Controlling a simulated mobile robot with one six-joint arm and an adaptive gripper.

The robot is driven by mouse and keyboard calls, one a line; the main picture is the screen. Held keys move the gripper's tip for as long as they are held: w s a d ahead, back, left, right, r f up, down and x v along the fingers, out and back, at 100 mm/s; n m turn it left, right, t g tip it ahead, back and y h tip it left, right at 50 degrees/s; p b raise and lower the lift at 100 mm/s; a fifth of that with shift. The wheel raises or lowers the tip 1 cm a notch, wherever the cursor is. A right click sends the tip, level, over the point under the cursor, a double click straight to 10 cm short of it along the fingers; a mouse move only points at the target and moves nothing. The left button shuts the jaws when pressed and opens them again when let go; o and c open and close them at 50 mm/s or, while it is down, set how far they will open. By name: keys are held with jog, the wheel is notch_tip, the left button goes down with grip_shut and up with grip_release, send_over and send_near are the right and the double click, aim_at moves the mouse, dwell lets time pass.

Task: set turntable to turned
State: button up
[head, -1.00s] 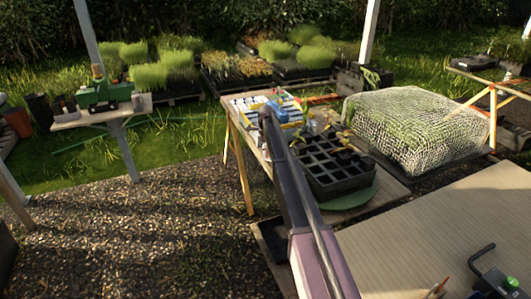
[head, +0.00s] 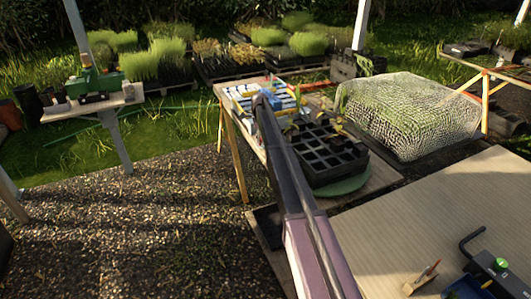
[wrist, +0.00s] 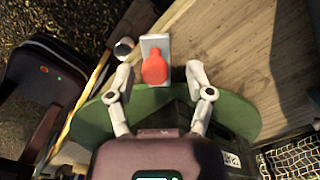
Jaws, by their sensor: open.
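The turntable is a green disc (head: 347,187) on the wooden bench, under a black cell tray (head: 325,163). In the wrist view the disc (wrist: 158,104) spreads below my gripper (wrist: 161,73), and the tray covers part of it at right. My gripper is open, with one finger on each side of a red rounded piece (wrist: 154,69) on a pale grey plate (wrist: 154,44) at the disc's edge. Gaps show between the fingers and the red piece; height above it is unclear. In the head view my arm hides the gripper.
The bench holds a rack of blue and white items (head: 243,96) behind the tray. A netted bed (head: 405,115) stands right of it. A pale board (head: 440,215) with a black tool (head: 492,265) lies at front right. Gravel at left is open.

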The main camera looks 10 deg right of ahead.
jog(key=shift+s+a+n, duration=0.3)
jog(key=shift+s+a, duration=0.15)
jog(key=shift+s, duration=0.3)
jog(key=s+a+n, duration=0.4)
jog(key=s+n, duration=0.2)
jog(key=s, duration=0.7)
jog(key=s+d+n, duration=0.1)
jog(key=s+n, duration=0.2)
jog(key=s, duration=0.5)
jog(key=s+d+n, duration=0.2)
jog(key=s+n, duration=0.1)
jog(key=s, duration=0.4)
jog(key=shift+s+d, duration=0.3)
jog(key=shift+s, duration=0.1)
jog(key=shift+a, duration=0.1)
jog(key=shift+r, duration=0.15)
notch_tip(320, 180, up, 16)
jog(key=p, duration=1.6)
jog(key=shift+f, duration=0.2)
